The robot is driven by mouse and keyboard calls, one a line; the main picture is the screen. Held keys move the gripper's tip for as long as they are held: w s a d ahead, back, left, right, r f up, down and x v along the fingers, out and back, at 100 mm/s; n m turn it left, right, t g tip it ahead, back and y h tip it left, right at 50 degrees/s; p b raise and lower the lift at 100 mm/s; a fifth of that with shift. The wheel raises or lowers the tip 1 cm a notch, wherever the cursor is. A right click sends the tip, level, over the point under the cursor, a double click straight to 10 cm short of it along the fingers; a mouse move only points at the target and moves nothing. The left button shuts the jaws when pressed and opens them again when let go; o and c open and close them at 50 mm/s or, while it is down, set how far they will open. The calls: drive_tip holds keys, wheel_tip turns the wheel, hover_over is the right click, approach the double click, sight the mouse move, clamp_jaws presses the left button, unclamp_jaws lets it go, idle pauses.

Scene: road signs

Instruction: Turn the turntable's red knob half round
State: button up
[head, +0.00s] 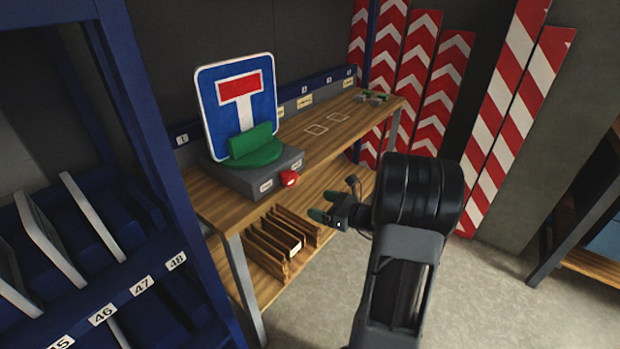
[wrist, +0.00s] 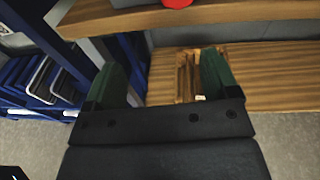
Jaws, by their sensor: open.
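The red knob (head: 289,178) sits on the front face of the grey turntable base (head: 240,184), near its right end, on the wooden bench. A green turntable disc with a green holder (head: 252,144) is on top. A blue sign (head: 236,100) with a white and red T stands upright in the holder, facing the front. My gripper (head: 327,207) is open and empty, in front of the bench, below and right of the knob and apart from it. In the wrist view, its green fingers (wrist: 168,80) are spread wide, and the red knob (wrist: 177,3) is cut off at the top edge.
The wooden bench top (head: 340,144) is clear to the right of the turntable, apart from small items at its far end. A wooden rack (head: 285,235) stands on the lower shelf. A blue rack (head: 90,250) holding panels is at left. Striped boards (head: 500,110) lean behind my arm.

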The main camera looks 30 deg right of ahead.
sight(293, 179)
drive_tip(key=shift+m+t+h, duration=0.3)
drive_tip(key=shift+m+t, duration=0.3)
drive_tip(key=shift+t, duration=0.3)
drive_tip(key=x, duration=0.4)
drive_tip(key=d+r+x, duration=0.1)
drive_tip(key=x, duration=0.4)
drive_tip(key=r+x, duration=0.1)
drive_tip(key=x, duration=0.4)
drive_tip(key=shift+w+d+r, duration=0.15)
drive_tip(key=shift+w+d, duration=0.15)
drive_tip(key=shift+d, duration=0.1)
drive_tip(key=shift+c, duration=0.2)
